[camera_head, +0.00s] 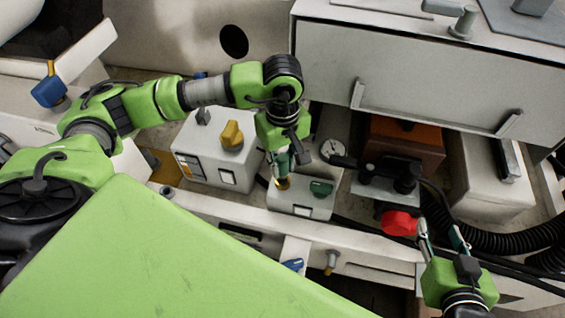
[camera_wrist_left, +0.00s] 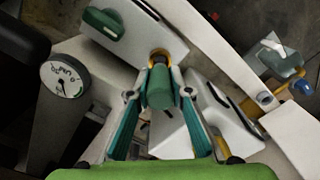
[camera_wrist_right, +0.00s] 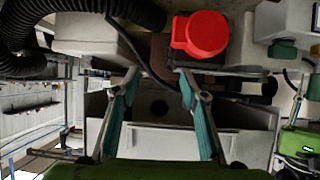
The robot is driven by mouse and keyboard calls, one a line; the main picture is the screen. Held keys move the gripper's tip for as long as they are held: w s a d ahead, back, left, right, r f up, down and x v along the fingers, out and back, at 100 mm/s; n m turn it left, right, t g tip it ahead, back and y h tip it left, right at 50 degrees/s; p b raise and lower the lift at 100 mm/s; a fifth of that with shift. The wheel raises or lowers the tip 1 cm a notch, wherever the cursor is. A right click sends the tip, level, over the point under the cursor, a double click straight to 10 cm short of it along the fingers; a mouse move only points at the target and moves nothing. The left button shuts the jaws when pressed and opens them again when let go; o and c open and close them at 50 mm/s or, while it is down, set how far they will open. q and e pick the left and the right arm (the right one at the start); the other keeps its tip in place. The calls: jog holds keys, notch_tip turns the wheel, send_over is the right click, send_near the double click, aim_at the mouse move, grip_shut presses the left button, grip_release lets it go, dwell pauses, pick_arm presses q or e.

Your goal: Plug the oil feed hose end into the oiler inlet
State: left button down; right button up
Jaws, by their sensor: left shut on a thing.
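My left gripper (camera_head: 283,166) is shut on the green hose end, just above the left part of a small white box, which looks like the oiler (camera_head: 299,208) and has a green knob (camera_head: 321,188). In the left wrist view the green hose end (camera_wrist_left: 160,90) is between the fingertips (camera_wrist_left: 160,78). A brass-coloured ring (camera_wrist_left: 160,56), which looks like the inlet, shows right at its far end. I cannot tell whether the hose end is inside the ring or only against it. My right gripper (camera_head: 442,236) is open and empty beside a red knob (camera_head: 399,223).
A white box with a yellow knob (camera_head: 232,136) stands left of the oiler. A dial gauge (camera_head: 333,148) and dark fittings stand to its right. Black corrugated hoses (camera_head: 485,240) run near my right gripper. A large grey cabinet (camera_head: 420,85) closes off the back right.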

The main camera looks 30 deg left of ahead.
pick_arm(q)
jog(key=shift+f+b, duration=0.3)
jog(key=shift+f, duration=0.15)
pick_arm(e)
jog(key=shift+w+a+r+t+y, duration=0.15)
jog(key=shift+w+a+r+t, duration=0.1)
jog(key=shift+w+r+t, duration=0.5)
jog(key=shift+w+a+r+t+y, duration=0.15)
jog(key=shift+w+a+r+t, duration=0.15)
jog(key=shift+r, duration=0.7)
jog(key=shift+w+r, duration=0.15)
jog(key=shift+r, duration=0.2)
jog(key=shift+w+a+r+t, duration=0.2)
jog(key=shift+r+t, duration=0.25)
jog(key=shift+r, duration=0.25)
jog(key=shift+y, duration=0.3)
pick_arm(q)
jog(key=shift+b, duration=0.45)
pick_arm(e)
jog(key=shift+w+a+r+t, duration=0.15)
jog(key=shift+r+t, duration=0.2)
jog(key=shift+r, duration=0.25)
jog(key=shift+w+a+r+t, duration=0.15)
jog(key=shift+r+t, duration=0.2)
jog(key=shift+r, duration=0.2)
jog(key=shift+r, duration=0.25)
